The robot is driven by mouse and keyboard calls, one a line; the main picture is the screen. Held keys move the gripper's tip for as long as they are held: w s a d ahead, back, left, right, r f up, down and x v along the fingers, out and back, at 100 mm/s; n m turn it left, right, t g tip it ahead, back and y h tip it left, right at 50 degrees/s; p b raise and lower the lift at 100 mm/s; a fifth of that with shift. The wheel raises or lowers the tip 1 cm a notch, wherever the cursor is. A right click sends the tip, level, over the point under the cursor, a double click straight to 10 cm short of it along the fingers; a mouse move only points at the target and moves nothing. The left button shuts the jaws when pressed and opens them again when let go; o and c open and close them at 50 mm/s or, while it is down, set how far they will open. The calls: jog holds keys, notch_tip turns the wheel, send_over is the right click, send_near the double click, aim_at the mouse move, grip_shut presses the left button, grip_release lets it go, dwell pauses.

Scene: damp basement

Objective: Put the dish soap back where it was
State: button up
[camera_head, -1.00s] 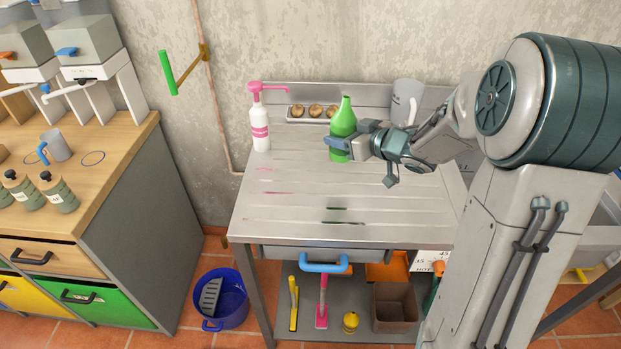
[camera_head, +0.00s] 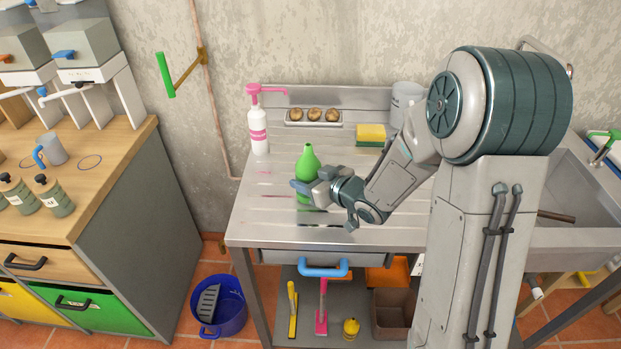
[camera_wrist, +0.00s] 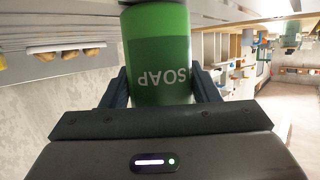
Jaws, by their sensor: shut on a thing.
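The dish soap is a green bottle (camera_head: 308,160) with a narrow top, above the steel drainboard (camera_head: 270,215). In the wrist view the green bottle (camera_wrist: 157,50) carries a label reading "SOAP", which appears upside down. My gripper (camera_head: 305,187) is shut on the bottle's lower body, with one dark finger on each side of it in the wrist view (camera_wrist: 160,88). The bottle looks upright in the head view. Pink and dark green marks lie on the drainboard.
A white pump bottle with a pink top (camera_head: 258,130) stands at the back left. A tray of round brown things (camera_head: 313,122), a yellow-green sponge (camera_head: 370,135) and a grey canister (camera_head: 405,98) stand along the back. The drainboard's front left is clear.

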jog(key=shift+f, duration=0.2)
jog(key=o, duration=1.2)
